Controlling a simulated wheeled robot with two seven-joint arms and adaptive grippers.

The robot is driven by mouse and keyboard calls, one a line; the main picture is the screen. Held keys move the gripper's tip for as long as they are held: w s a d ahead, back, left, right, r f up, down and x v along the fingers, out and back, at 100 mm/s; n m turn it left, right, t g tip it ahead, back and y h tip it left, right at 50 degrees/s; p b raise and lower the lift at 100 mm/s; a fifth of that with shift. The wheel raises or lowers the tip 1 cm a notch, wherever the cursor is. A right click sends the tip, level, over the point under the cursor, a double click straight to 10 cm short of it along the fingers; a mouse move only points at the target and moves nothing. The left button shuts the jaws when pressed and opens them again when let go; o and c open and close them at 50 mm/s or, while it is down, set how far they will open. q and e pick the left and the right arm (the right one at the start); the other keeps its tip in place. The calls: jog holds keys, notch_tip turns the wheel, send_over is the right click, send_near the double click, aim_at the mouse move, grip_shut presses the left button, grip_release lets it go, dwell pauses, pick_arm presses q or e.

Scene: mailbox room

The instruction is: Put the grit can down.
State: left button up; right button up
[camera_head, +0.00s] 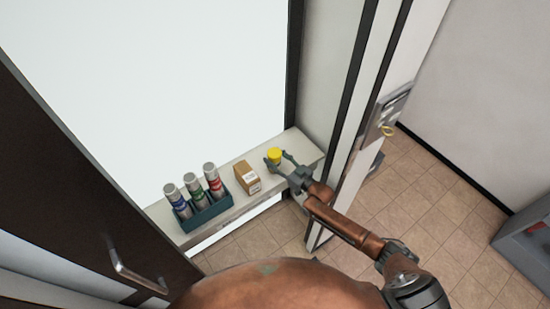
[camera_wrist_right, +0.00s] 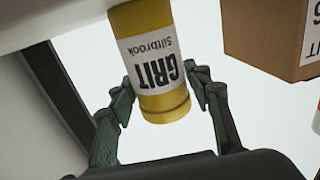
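The grit can (camera_head: 274,155) is a yellow can with a white label, at the right part of the pale shelf (camera_head: 300,146). In the right wrist view the can (camera_wrist_right: 148,60) shows with its "GRIT" label upside down. My right gripper (camera_head: 278,160) has its fingers on both sides of the can, and in the wrist view the fingertips (camera_wrist_right: 160,85) meet its sides near one end. I cannot tell whether the can's base touches the shelf. My left gripper is not in view.
A cardboard box (camera_head: 247,178) stands left of the can. Further left, a dark teal caddy (camera_head: 207,217) holds three spray cans with blue, green and red bands. A door edge with a lock and key (camera_head: 387,130) is close to my right arm. A dark door (camera_head: 75,180) is at left.

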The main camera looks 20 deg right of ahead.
jog(key=o, duration=0.3)
jog(key=shift+o, duration=0.2)
jog(key=shift+r, duration=0.2)
jog(key=v, duration=1.2)
jog(key=shift+a+r, duration=0.1)
